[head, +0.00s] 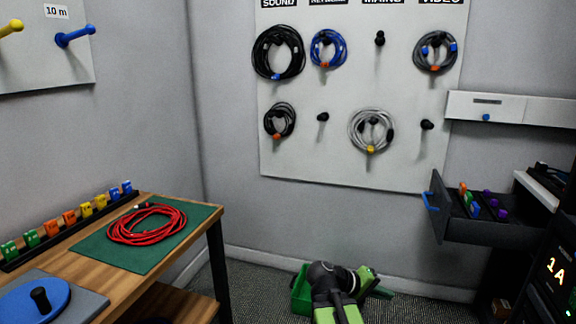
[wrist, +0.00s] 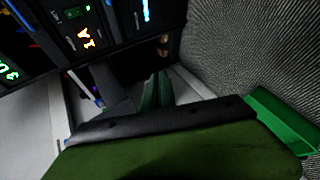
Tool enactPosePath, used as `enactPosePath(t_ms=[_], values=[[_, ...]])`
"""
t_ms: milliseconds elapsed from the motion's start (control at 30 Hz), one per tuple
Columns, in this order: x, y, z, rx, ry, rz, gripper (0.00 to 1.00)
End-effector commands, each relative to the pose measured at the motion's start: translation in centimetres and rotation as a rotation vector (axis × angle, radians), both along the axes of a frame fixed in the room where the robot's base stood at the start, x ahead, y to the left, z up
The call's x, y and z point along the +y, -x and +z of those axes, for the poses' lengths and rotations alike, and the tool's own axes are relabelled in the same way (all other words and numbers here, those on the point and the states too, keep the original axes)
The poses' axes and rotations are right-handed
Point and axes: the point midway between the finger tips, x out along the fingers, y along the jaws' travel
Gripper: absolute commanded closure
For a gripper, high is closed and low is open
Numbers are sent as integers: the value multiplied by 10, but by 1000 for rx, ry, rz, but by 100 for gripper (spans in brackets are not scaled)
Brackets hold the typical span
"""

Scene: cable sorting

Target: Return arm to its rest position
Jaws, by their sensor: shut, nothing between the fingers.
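My arm shows at the bottom of the head view, folded low in front of the far wall. My gripper (head: 376,281) is at its right end, small and partly hidden there. In the wrist view my gripper (wrist: 157,88) shows its two green fingers close together with nothing between them. It is clear of the table and of the cables.
A red cable (head: 147,224) lies coiled on a green mat (head: 93,246) on the wooden table at left. Coiled cables hang on the white pegboard (head: 340,88). An open dark drawer (head: 480,232) juts out at right, with small coloured pieces inside.

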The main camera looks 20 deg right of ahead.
Motion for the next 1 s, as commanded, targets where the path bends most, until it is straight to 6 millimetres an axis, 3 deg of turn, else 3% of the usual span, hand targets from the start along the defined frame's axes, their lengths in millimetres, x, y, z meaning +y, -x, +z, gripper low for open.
enactPosePath(t_ms=[33,200,400,533,600,867,1000], values=[[39,-11,-12,-9,-109,39,100],[146,-25,-61,-13,-458,108,100],[239,-19,-94,-2,-816,118,100],[291,-12,-101,8,-1042,109,100],[293,-11,-70,15,-1051,107,100],[292,-11,8,13,-1047,108,100],[292,-11,68,13,-1046,108,100]])
